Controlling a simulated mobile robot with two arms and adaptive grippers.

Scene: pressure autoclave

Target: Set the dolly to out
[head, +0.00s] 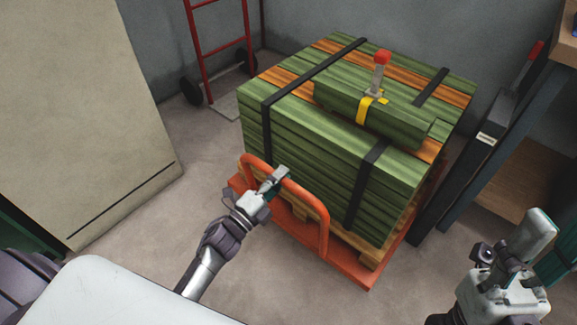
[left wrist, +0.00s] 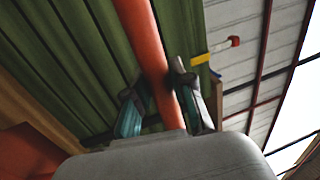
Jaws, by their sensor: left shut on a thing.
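The orange dolly (head: 367,277) stands on the floor and carries a strapped stack of green and orange-brown boards (head: 300,130). Its curved orange push handle (head: 322,225) rises at the near left side. My left gripper (head: 277,178) is at the top bar of this handle. In the left wrist view the orange handle bar (left wrist: 148,50) runs between the two fingers of my left gripper (left wrist: 160,105), which is shut on it. My right gripper (head: 515,262) is at the lower right, away from the dolly; its fingers are not clear.
A beige cabinet (head: 75,90) stands at the left. A red hand truck (head: 220,55) leans by the back wall. A dark-framed shelf (head: 510,130) stands close to the dolly's right side. Bare floor (head: 150,240) lies left and in front of the dolly.

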